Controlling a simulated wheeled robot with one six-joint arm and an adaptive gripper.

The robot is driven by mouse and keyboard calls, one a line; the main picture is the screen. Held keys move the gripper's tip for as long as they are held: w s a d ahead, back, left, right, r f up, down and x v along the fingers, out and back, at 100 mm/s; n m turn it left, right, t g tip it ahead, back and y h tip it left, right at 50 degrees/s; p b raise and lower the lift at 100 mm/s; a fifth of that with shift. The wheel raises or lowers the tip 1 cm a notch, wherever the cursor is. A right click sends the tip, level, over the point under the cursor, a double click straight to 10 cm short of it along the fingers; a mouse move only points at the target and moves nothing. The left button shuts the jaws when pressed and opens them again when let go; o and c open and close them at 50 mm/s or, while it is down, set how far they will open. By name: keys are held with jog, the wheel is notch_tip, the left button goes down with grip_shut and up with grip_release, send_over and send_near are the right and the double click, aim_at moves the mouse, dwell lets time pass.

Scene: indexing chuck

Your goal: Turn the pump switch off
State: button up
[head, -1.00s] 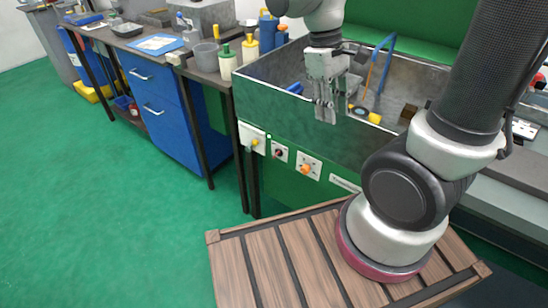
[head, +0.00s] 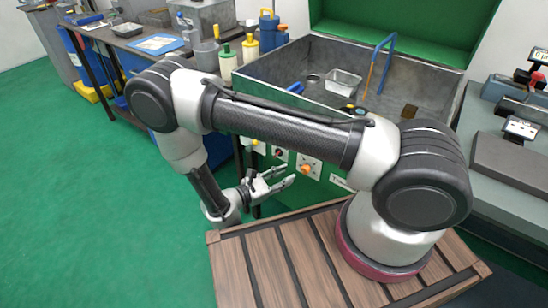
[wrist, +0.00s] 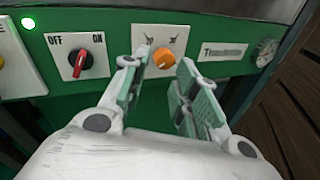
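The OFF/ON switch, a red knob on a black dial (wrist: 80,62), sits on a white plate in the wrist view. OFF is printed upper left and ON upper right; the knob stands near upright, its top leaning slightly right. In the head view its plate (head: 280,154) shows just below my arm. My gripper (head: 287,175) is low in front of the green panel. In the wrist view my gripper (wrist: 158,66) is open and empty. Its fingers point toward the orange knob (wrist: 164,58), right of the red switch, without visible contact.
A white label (wrist: 222,52) and a round gauge (wrist: 266,52) are to the right. The grey tank (head: 310,58) stands above the panel. The wooden slatted platform (head: 262,268) lies below my gripper.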

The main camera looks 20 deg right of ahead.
jog(key=w+a+f+t+y, duration=0.1)
jog(key=w+a+t+y, duration=0.1)
jog(key=w+a+t, duration=0.4)
jog(key=x, duration=0.8)
jog(key=shift+n, duration=0.3)
jog(key=shift+f, duration=0.1)
jog(key=shift+d, duration=0.1)
grip_shut()
